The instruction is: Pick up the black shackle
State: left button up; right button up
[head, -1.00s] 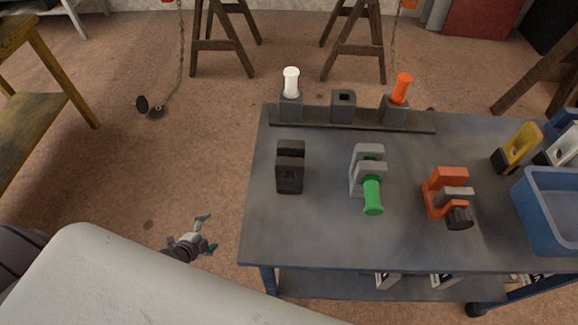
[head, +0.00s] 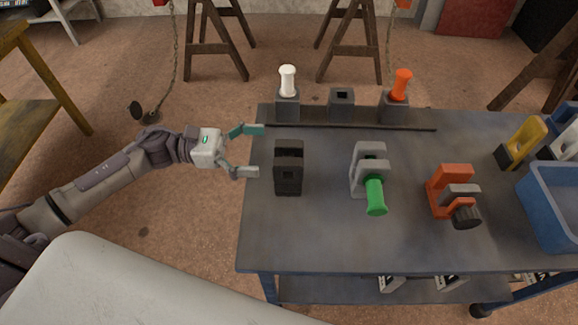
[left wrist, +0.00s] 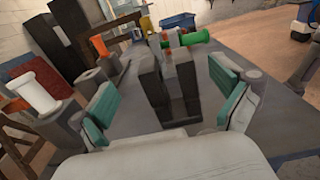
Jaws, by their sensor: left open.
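The black shackle (head: 289,172) stands upright on the left part of the grey-blue bench (head: 320,235). My left gripper (head: 252,151) is open and empty, just left of the shackle at the bench's left edge, with its fingers pointing at it. In the left wrist view the shackle (left wrist: 166,88) stands ahead between the two open teal-padded fingers (left wrist: 163,108), apart from both. My right gripper is not in view.
A grey shackle (head: 368,165) with a green pin (head: 375,196) and an orange shackle (head: 452,185) stand to the right. Behind is a row of grey holders with a white pin (head: 287,80) and an orange pin (head: 401,84). A blue bin (head: 552,210) sits at the right.

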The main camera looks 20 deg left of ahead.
aim_at(289, 156)
pick_arm(q)
jog(key=x, duration=0.1)
jog(key=p+x, duration=0.1)
jog(key=x, duration=0.1)
jog(key=f+p+x, duration=0.1)
jog(key=x, duration=0.1)
jog(key=shift+s+d, duration=0.2)
jog(key=shift+d, duration=0.1)
jog(key=shift+w+d+f, duration=0.15)
jog(key=shift+d+f, duration=0.05)
jog(key=shift+d, duration=0.3)
jog(key=c, duration=1.8)
jog(key=shift+r, duration=0.1)
jog(key=shift+c, duration=0.3)
